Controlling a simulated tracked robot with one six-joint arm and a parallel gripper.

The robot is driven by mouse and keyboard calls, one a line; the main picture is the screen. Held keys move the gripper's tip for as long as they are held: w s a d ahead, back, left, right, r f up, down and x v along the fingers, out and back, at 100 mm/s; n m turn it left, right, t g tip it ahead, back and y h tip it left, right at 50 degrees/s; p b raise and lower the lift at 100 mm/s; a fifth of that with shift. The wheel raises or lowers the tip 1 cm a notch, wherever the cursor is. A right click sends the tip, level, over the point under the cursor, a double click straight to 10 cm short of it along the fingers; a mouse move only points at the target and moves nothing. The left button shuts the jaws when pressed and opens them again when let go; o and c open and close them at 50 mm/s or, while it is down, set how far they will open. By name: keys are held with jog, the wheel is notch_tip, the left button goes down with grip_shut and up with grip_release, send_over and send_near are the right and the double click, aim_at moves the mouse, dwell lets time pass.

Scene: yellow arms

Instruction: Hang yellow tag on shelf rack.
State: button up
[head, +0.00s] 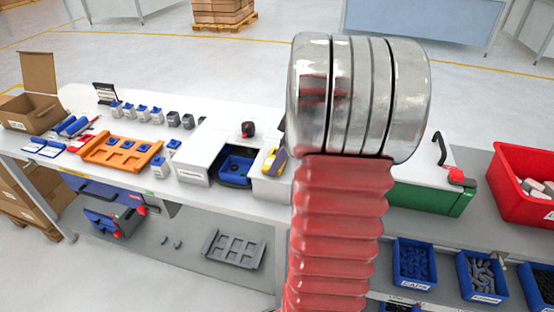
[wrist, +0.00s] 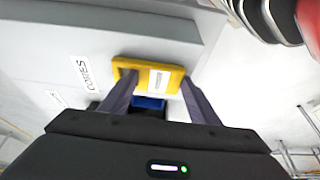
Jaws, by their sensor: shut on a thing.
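The yellow tag (wrist: 146,67) is a small yellow rectangle with a white label, seen in the wrist view. My gripper (wrist: 156,84) is shut on it, with a dark finger at each side of the tag. In the head view a bit of yellow, probably the tag (head: 270,158), shows just left of my red arm, above the workbench; the arm hides most of the gripper there. The shelf rack cannot be picked out with certainty in either view.
An orange tray (head: 120,152) lies to the left. A green box (head: 433,197), a red bin (head: 525,187) and blue bins (head: 414,262) are at the right.

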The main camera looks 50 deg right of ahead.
jog(key=o, duration=1.1)
jog(key=shift+c, duration=0.2)
jog(key=shift+f, duration=0.1)
jog(key=v, duration=1.3)
jog(key=shift+r, duration=0.35)
jog(key=shift+w+d, duration=0.1)
jog(key=shift+d, duration=0.05)
